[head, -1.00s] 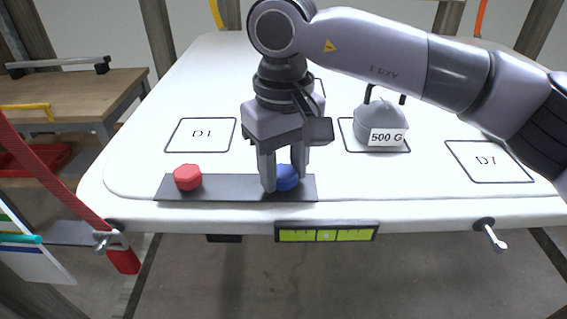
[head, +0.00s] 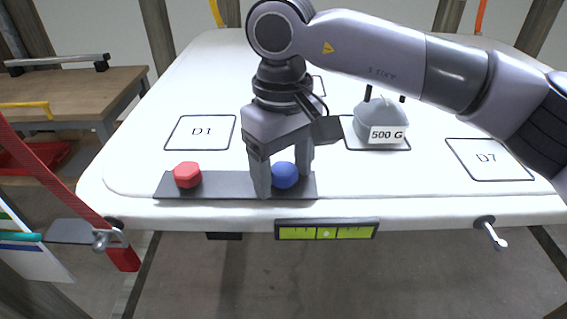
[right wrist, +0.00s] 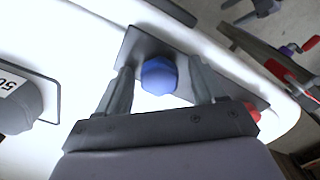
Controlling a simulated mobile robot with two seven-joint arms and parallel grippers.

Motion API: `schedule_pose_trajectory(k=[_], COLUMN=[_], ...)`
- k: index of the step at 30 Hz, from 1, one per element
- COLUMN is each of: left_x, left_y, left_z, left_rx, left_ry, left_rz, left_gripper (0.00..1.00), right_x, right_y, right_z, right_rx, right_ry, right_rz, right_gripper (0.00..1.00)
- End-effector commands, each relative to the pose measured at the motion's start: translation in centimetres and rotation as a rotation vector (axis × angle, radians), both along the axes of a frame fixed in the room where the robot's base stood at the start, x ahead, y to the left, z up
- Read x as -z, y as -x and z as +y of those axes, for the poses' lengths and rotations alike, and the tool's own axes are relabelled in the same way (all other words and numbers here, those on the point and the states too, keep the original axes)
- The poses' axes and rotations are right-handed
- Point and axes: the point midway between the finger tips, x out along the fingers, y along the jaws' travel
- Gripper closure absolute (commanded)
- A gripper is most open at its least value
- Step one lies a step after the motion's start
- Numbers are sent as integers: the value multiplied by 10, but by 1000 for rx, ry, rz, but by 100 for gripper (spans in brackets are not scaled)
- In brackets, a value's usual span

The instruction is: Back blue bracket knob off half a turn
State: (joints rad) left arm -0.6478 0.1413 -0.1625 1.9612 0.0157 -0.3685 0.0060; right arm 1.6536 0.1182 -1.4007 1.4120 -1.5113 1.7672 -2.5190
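The blue knob (head: 285,176) sits on the right part of a dark grey bracket strip (head: 229,187) along the table's front edge. My right gripper (head: 285,184) points down over it, one finger on each side. In the right wrist view the blue knob (right wrist: 160,76) is between the fingertips (right wrist: 162,68), with a gap on both sides, so the gripper is open around it. A red knob (head: 187,175) sits at the strip's left end. My left gripper is not in view.
A grey weight marked 500 G (head: 376,122) stands on a marked square behind and right of my gripper. A green level (head: 327,231) is on the table's front edge. A red strap (head: 60,190) crosses the left side. The white tabletop (head: 130,125) has free room.

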Motion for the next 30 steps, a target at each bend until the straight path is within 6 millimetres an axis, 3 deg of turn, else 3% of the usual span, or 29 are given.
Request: schedule_pose_trajectory(k=[8,21,30], left_x=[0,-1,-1], left_y=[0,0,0], left_z=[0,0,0], left_rx=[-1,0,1], left_ry=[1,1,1], left_rz=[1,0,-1], left_gripper=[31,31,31], right_x=[-9,-70,-73], right_y=[-2,0,0], right_z=[0,1,0], right_rx=[3,1,0], right_ry=[-4,-3,-2], right_rz=[-7,-3,-2], right_gripper=[31,31,31])
